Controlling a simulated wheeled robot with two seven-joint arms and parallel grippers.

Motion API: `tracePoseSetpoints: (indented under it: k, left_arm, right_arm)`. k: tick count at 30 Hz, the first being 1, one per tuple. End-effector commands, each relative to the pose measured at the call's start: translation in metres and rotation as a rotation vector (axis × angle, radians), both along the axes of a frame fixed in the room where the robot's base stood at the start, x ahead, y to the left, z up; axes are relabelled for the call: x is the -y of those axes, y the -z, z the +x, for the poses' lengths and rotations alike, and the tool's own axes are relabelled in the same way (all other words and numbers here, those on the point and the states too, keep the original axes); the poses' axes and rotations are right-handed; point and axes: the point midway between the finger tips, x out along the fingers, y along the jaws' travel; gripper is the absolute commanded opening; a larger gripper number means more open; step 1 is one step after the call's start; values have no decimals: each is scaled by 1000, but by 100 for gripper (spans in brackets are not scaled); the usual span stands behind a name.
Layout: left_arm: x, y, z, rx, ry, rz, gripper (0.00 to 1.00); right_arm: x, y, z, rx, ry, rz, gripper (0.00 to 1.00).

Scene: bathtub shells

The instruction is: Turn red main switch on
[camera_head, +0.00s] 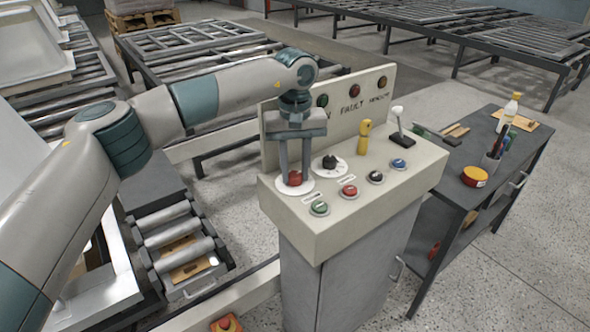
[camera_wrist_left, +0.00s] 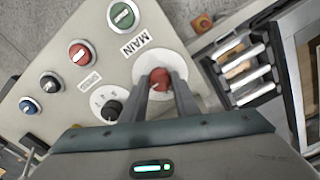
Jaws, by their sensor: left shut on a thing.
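The red main switch (camera_head: 294,178) is a red knob on a round white plate, at the left end of the control console's top (camera_head: 345,215). My left gripper (camera_head: 294,172) points down over it, with its two fingers on either side of the knob, shut on it. In the left wrist view the red switch (camera_wrist_left: 159,80) shows between the fingertips (camera_wrist_left: 160,88), next to the label "MAIN". Part of the knob is hidden by the fingers, and its setting cannot be told. My right gripper is in neither view.
An upright panel with lamps (camera_head: 354,90) stands behind. A dark table (camera_head: 510,155) stands right; a roller conveyor (camera_head: 180,240) lies left.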

Motion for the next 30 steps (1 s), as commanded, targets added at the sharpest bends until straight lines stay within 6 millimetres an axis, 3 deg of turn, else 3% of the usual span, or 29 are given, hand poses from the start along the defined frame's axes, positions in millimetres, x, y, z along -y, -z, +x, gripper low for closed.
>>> tracePoseSetpoints:
  k: [2,3,5,6,20,26,30]
  left_arm:
    - [0,-1,1,2,0,-1,5]
    - [0,-1,1,2,0,-1,30]
    - [0,-1,1,2,0,-1,44]
    - [0,-1,1,2,0,-1,46]
    - [0,-7,1,2,-1,-1,46]
    - [0,-29,1,4,-1,0,46]
    - [0,-53,1,5,-1,0,46]
  right_arm:
    - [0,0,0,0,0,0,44]
    - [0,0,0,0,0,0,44]
    - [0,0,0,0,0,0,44]
    - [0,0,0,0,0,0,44]
    - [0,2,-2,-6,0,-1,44]
    - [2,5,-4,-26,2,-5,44]
    - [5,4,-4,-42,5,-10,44]
